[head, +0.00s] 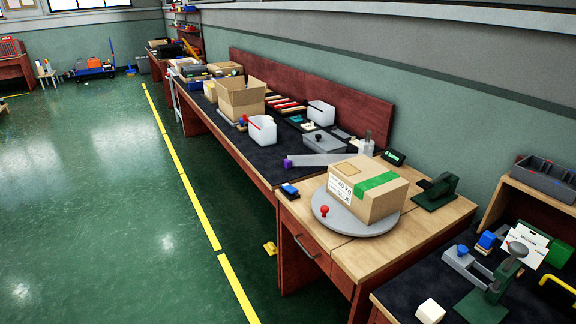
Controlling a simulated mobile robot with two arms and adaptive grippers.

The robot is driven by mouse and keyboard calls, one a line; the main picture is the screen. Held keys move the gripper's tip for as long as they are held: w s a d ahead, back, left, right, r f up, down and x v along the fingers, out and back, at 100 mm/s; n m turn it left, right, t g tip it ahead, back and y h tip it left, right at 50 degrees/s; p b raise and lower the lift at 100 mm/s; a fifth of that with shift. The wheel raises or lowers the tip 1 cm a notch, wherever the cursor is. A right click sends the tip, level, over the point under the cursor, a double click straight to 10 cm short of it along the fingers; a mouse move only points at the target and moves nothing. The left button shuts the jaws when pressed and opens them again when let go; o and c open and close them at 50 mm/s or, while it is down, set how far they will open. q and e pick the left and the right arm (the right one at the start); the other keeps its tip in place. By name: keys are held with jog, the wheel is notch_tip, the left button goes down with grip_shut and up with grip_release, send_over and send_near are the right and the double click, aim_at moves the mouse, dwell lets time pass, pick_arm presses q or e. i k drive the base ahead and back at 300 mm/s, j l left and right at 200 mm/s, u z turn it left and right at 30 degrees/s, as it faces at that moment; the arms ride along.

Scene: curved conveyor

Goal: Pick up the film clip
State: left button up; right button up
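I cannot make out for certain which item is the film clip. A small blue and black item (289,190) lies at the left edge of the wooden bench. Neither of my grippers shows in the head view.
A taped cardboard box (367,187) sits on a round grey turntable (356,222) with a red knob. An open carton (241,98) and white bins (262,130) stand farther back. A green dispenser (434,192) is at right. The green floor at left is mostly clear.

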aim_at(287, 162)
jog(key=i+j+z, duration=0.2)
jog(key=i+j, duration=0.35)
jog(key=i+j+z, duration=0.2)
jog(key=i+j, duration=0.25)
jog(key=j, duration=0.15)
